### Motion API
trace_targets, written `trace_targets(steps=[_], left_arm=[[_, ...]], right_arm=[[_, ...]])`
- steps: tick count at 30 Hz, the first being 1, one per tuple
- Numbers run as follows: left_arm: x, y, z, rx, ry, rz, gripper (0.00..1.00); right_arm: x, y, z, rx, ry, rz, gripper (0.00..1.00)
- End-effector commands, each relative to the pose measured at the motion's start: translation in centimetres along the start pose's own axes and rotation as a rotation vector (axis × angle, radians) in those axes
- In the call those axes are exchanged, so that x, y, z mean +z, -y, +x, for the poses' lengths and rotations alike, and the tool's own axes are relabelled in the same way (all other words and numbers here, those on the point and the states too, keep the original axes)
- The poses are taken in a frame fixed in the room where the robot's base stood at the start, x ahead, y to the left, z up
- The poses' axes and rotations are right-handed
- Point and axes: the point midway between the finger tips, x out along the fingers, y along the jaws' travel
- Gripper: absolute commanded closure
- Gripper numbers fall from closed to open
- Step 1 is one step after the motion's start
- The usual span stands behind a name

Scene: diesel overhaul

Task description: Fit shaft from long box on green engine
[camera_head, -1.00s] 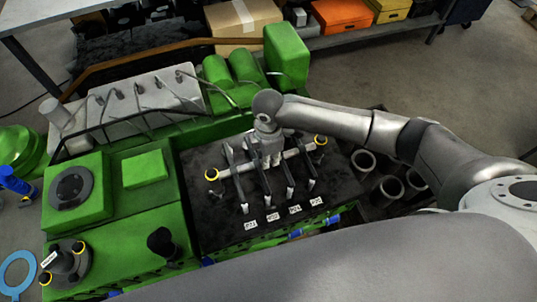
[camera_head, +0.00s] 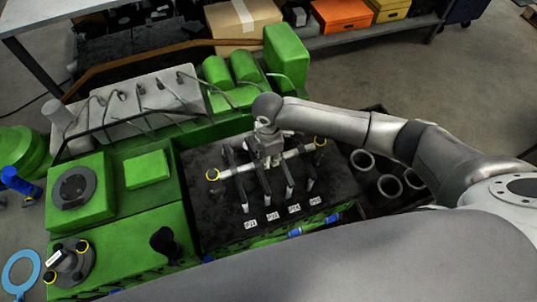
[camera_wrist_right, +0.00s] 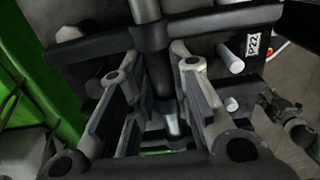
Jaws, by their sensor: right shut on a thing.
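The shaft (camera_head: 239,168) is a pale bar with a yellow ring near each end. It lies across the black top of the green engine (camera_head: 160,222), over a row of dark upright brackets (camera_head: 286,170). My right gripper (camera_head: 266,162) points down at the middle of the shaft and is shut on it. In the right wrist view the shaft (camera_wrist_right: 158,75) runs between the two fingers, with a dark bracket crossing it. I cannot tell whether the shaft is fully seated in the brackets. My left gripper is not in view.
White labels (camera_head: 272,216) lie along the front of the engine top. A dark bin with several grey rings (camera_head: 389,185) stands to the right. A grey engine cover with pipes (camera_head: 150,100) rises behind left. A shelf with cardboard, orange and yellow boxes (camera_head: 340,15) is at the back.

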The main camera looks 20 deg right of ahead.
Motion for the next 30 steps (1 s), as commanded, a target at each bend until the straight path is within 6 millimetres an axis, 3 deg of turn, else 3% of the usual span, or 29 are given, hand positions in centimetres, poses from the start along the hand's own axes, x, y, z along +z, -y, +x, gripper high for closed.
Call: trace_targets(steps=[30], left_arm=[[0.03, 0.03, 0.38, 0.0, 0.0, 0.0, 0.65]], right_arm=[[-0.06, -0.14, 0.79, 0.003, -0.001, 0.0, 1.0]])
